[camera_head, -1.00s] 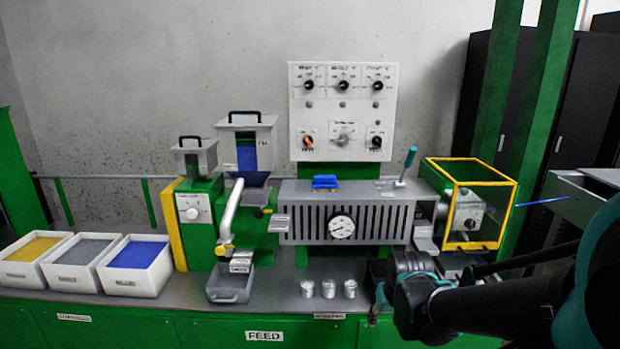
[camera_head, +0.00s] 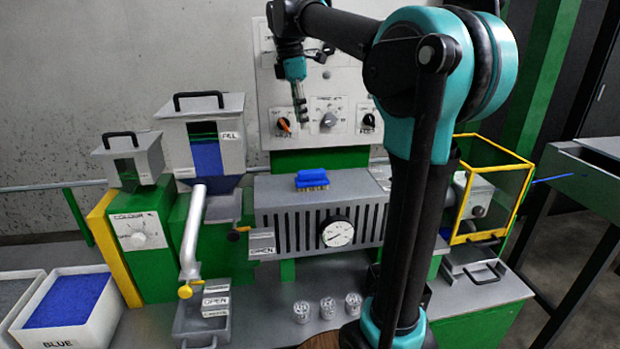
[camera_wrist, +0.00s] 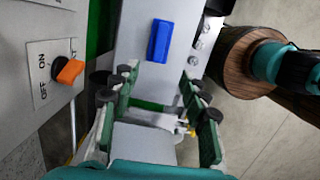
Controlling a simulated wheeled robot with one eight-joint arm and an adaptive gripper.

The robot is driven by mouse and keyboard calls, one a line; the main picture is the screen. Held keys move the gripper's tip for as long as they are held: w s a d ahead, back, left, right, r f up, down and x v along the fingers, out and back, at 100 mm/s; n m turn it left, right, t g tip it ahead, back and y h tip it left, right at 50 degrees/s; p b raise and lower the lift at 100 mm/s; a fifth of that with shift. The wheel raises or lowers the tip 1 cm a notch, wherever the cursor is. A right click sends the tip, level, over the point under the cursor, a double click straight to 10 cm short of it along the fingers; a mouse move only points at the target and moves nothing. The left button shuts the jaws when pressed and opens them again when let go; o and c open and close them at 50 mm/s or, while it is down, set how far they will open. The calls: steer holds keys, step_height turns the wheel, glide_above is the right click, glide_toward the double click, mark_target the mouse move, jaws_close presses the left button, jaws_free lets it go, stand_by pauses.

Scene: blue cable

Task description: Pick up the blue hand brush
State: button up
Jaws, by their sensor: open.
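The blue hand brush (camera_head: 312,179) lies on top of the grey slotted housing, blue back up with pale bristles below. In the wrist view the brush (camera_wrist: 160,40) is ahead of the fingers, near the top of the picture. My gripper (camera_head: 302,118) hangs above the brush, in front of the control panel, apart from it. In the wrist view my gripper (camera_wrist: 160,90) has its two green fingers spread, with nothing between them.
The control panel (camera_head: 335,85) with its knobs stands close behind my gripper. A tall hopper (camera_head: 205,140) is to the left, a yellow-framed box (camera_head: 490,190) to the right. The round gauge (camera_head: 338,233) is on the housing front. Several small metal cups stand below.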

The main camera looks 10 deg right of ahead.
mark_target(311, 170)
steer(key=d+f, duration=0.1)
steer(key=f, duration=1)
steer(key=d+f, duration=0.1)
steer(key=f, duration=0.5)
steer(key=shift+d, duration=0.35)
steer(key=shift+r, duration=0.1)
jaws_close()
